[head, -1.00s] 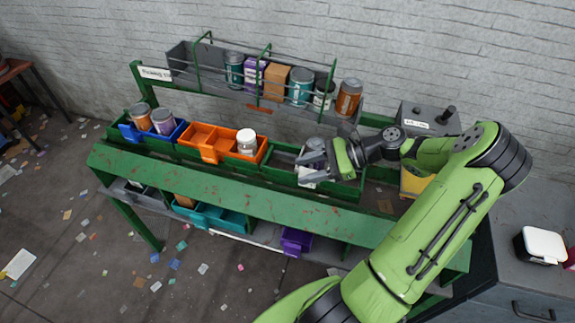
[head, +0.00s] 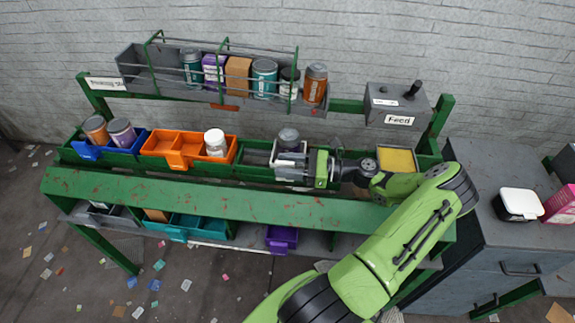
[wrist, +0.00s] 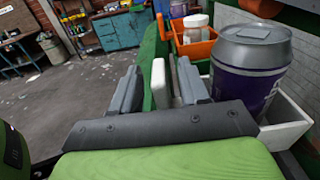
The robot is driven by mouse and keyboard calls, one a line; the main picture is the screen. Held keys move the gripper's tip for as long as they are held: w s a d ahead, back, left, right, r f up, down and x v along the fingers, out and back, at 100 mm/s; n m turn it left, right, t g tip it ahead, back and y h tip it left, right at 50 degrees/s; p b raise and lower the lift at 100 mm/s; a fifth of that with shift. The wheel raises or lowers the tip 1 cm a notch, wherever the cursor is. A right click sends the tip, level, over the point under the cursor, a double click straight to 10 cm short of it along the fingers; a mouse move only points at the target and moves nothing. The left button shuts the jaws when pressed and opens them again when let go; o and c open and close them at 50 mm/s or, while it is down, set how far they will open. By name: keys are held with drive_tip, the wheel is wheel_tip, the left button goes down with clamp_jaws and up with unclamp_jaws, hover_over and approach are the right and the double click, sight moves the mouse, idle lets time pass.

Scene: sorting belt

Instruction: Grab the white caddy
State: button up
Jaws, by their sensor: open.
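The white caddy (head: 291,149) stands on the green belt bench, right of the orange bin. A can (head: 288,137) with a grey lid stands in it; in the wrist view this can (wrist: 249,75) is dark purple, and the caddy's white wall (wrist: 285,125) shows below it. My gripper (head: 285,171) is at the caddy's near side, with its fingers pointing left. In the wrist view, my gripper (wrist: 158,88) is open, with an upright white piece (wrist: 159,84) between its fingers. This looks like the caddy's handle. Whether either finger touches it is unclear.
The orange bin (head: 172,160) holds a white jar (head: 215,142). The blue bin (head: 92,153) with two cans is farther left. A rack (head: 150,82) with cans and boxes stands above, behind the belt. A grey feed box (head: 396,104) is at right.

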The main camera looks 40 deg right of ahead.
drive_tip(key=x, duration=0.2)
drive_tip(key=shift+w+a, duration=0.2)
drive_tip(key=shift+w, duration=0.05)
clamp_jaws()
